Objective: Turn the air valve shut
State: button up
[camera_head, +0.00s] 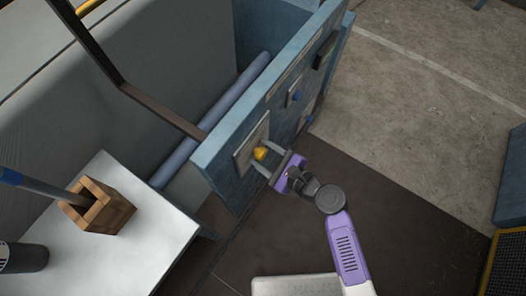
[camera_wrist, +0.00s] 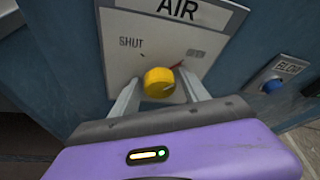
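The air valve is a round yellow knob (camera_wrist: 159,82) on a pale plate (camera_wrist: 122,57) marked AIR, with SHUT at the left and a fainter, blurred label at the right. A red mark shows at the knob's upper right, on the side of the right label. In the head view the knob (camera_head: 260,153) sits on the blue panel's near end. My gripper (camera_wrist: 160,95) faces the plate with its two fingers apart, one on each side of the knob. I cannot tell whether the fingers touch the knob. The gripper (camera_head: 268,158) also shows in the head view.
A blue button marked BLOW (camera_wrist: 272,86) is right of the plate. A white table (camera_head: 135,240) with a wooden block holder (camera_head: 108,214) stands at the lower left.

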grip_shut()
